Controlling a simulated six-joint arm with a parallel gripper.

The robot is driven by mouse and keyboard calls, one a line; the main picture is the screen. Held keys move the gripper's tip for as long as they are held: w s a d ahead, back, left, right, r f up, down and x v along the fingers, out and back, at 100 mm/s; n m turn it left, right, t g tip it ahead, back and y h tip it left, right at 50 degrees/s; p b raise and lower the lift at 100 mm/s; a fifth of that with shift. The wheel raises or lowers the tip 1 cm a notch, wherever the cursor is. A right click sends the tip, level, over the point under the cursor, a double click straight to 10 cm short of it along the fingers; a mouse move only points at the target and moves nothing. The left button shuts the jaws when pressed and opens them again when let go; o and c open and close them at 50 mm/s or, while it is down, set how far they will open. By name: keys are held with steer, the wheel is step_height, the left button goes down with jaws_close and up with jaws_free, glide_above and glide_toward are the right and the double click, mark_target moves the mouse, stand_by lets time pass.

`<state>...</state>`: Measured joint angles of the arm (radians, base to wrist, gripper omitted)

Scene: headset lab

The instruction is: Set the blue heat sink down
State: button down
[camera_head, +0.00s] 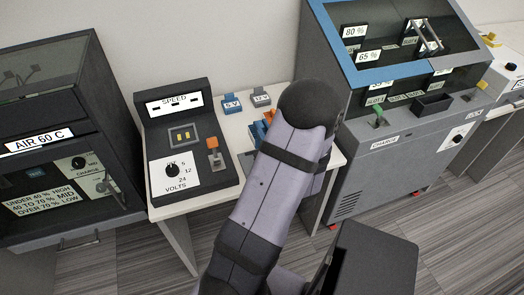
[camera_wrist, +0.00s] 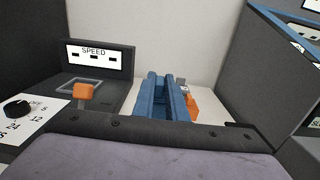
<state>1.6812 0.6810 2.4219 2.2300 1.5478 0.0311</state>
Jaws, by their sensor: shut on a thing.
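The blue heat sink (camera_wrist: 157,95) shows as upright blue fins in the middle of the wrist view, just beyond the dark front edge of my gripper (camera_wrist: 168,112). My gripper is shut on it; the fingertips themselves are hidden. In the head view, a bit of blue (camera_head: 257,133) shows at the left of my arm, which hides most of the gripper and heat sink. I cannot tell whether its underside touches the white table (camera_head: 207,203).
An orange piece (camera_wrist: 193,106) is close on the right of the heat sink. The SPEED console (camera_head: 176,111) with an orange-knobbed lever (camera_head: 212,143) stands left. Small blue (camera_head: 231,104) and grey (camera_head: 261,98) labelled blocks sit behind. The charge cabinet (camera_head: 390,150) bounds the right.

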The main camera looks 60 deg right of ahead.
steer(key=shift+s+a+f, duration=0.15)
steer(key=shift+a+f, duration=0.05)
steer(key=shift+f, duration=1.3)
steer(key=shift+s+a+f, duration=0.2)
steer(key=shift+a+f, duration=0.05)
steer(key=shift+f, duration=1.2)
steer(key=shift+s+a+f, duration=0.15)
steer(key=shift+a+f, duration=0.05)
steer(key=shift+f, duration=1.3)
steer(key=shift+f+b, duration=0.15)
steer(key=shift+b, duration=0.25)
steer(key=c, duration=1.8)
jaws_free()
steer(key=shift+o, duration=0.2)
